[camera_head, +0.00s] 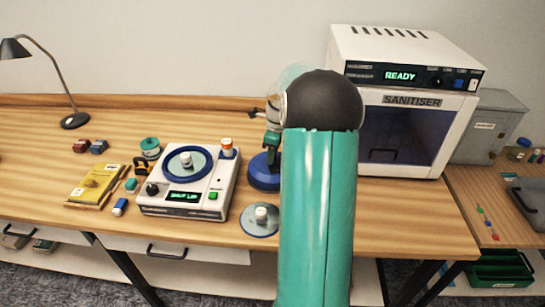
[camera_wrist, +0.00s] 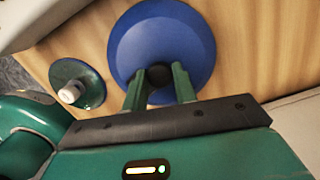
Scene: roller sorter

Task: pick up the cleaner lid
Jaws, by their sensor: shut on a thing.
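The blue domed cleaner lid (camera_head: 262,176) is on the wooden table, just right of the white machine; I cannot tell whether it touches the table. It also shows in the wrist view (camera_wrist: 162,35), with a dark round knob (camera_wrist: 160,75) at its middle. My gripper (camera_wrist: 158,82) has its two green fingers on either side of this knob and is shut on it. In the head view my gripper (camera_head: 272,145) is over the lid, and my arm hides the lid's right side.
The white machine (camera_head: 215,200) shows "SHUT LID" and has a blue-ringed round top. A flat disc with a white knob (camera_head: 260,220) lies near the table's front edge. A sanitiser (camera_head: 455,135) stands at the right. A yellow packet (camera_head: 95,185) and small items lie at left.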

